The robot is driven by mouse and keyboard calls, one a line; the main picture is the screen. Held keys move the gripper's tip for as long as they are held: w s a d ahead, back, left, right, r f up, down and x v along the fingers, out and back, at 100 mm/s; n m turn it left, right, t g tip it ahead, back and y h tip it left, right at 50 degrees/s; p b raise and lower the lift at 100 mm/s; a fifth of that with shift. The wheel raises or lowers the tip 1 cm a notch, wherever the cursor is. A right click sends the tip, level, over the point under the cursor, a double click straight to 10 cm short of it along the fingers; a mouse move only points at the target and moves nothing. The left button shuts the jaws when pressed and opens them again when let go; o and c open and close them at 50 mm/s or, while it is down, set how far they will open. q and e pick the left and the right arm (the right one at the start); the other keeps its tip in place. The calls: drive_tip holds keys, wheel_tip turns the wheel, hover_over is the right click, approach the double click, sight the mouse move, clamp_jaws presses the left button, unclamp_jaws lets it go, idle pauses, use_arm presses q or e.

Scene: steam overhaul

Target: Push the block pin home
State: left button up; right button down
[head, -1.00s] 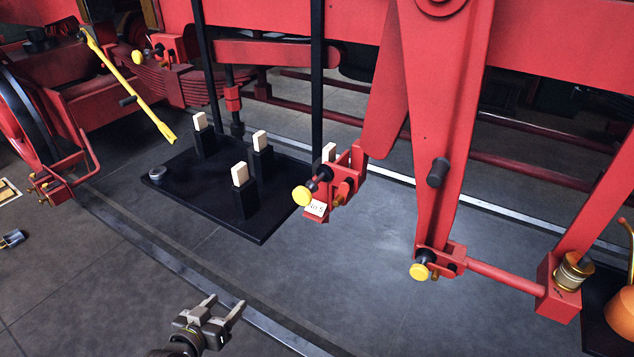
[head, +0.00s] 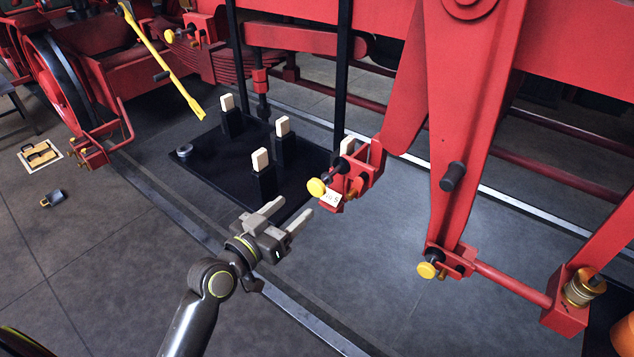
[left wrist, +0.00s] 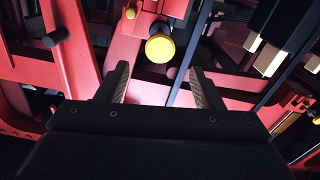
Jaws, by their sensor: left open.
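A block pin with a yellow round head (head: 317,187) sits in a red bracket (head: 362,172) that carries a small white label (head: 332,198). In the left wrist view the yellow head (left wrist: 160,48) shows just beyond and between my fingertips. My left gripper (head: 292,212) is open and empty, its fingers pointing toward the pin, apart from it. Other yellow-headed pins sit in a lower bracket (head: 427,270) and at the upper left (head: 169,36). How deep the pin sits cannot be told. My right gripper is not in view.
A black base plate (head: 215,165) with several cream-topped posts (head: 260,160) stands behind my left gripper. A yellow lever (head: 165,65) slants at the upper left. Large red links (head: 460,130) rise at the right. The floor in front is mostly clear.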

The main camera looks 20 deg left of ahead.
sight(314, 190)
use_arm(q)
drive_tip(key=p+x, duration=0.1)
drive_tip(key=x, duration=0.8)
drive_tip(key=shift+w+p, duration=0.15)
drive_tip(key=shift+p, duration=0.25)
drive_tip(key=c, duration=1.3)
drive_tip(key=b+x, duration=0.1)
drive_tip(key=x, duration=0.3)
drive_tip(key=shift+w+d, duration=0.15)
drive_tip(key=shift+w, duration=0.2)
clamp_jaws()
drive_tip(key=shift+r, duration=0.1)
